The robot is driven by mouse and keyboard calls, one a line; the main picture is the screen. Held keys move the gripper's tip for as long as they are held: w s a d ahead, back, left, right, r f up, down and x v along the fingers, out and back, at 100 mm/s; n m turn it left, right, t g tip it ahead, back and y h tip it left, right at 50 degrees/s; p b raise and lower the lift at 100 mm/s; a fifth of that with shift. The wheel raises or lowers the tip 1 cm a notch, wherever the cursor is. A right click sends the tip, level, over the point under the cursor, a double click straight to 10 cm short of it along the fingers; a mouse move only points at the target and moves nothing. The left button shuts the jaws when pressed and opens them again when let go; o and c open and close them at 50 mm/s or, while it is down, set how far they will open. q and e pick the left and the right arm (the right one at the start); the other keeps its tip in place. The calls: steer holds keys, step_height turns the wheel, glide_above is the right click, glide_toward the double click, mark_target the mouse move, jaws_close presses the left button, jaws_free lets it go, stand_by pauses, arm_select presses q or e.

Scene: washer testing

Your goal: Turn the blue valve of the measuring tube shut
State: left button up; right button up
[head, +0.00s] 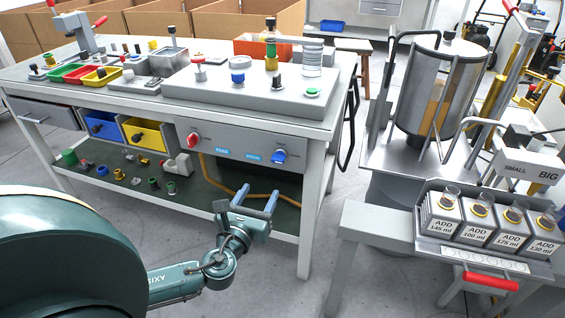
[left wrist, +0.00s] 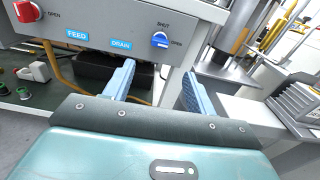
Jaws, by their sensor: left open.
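The blue valve (head: 279,156) is a round blue knob at the right end of the grey front panel of the workbench, beside a DRAIN label. In the left wrist view the blue valve (left wrist: 160,40) has SHUT printed above it and OPEN to its right; its pale bar lies roughly level, towards the OPEN side. My left gripper (head: 259,191) is open and empty, in front of and below the valve, apart from it. In the left wrist view its two blue fingers (left wrist: 158,70) stand wide apart, with the knob showing beyond the gap. The right gripper is not in view.
A red knob (head: 193,139) sits on the same panel by the FEED label. A dark lower shelf (head: 215,201) holds small fittings below it. The bench leg (head: 312,208) stands right of my gripper.

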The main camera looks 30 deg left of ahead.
mark_target(277, 160)
arm_select(q)
steer(key=b+x, duration=0.1)
steer(key=x, duration=1.1)
steer(key=shift+a+r+b, duration=0.1)
steer(key=shift+r+b, duration=0.1)
steer(key=shift+b, duration=0.2)
steer(key=shift+w+a, duration=0.1)
steer(key=shift+w, duration=0.4)
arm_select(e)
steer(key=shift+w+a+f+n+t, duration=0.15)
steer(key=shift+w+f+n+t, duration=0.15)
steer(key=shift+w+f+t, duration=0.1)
arm_select(q)
steer(key=c, duration=1)
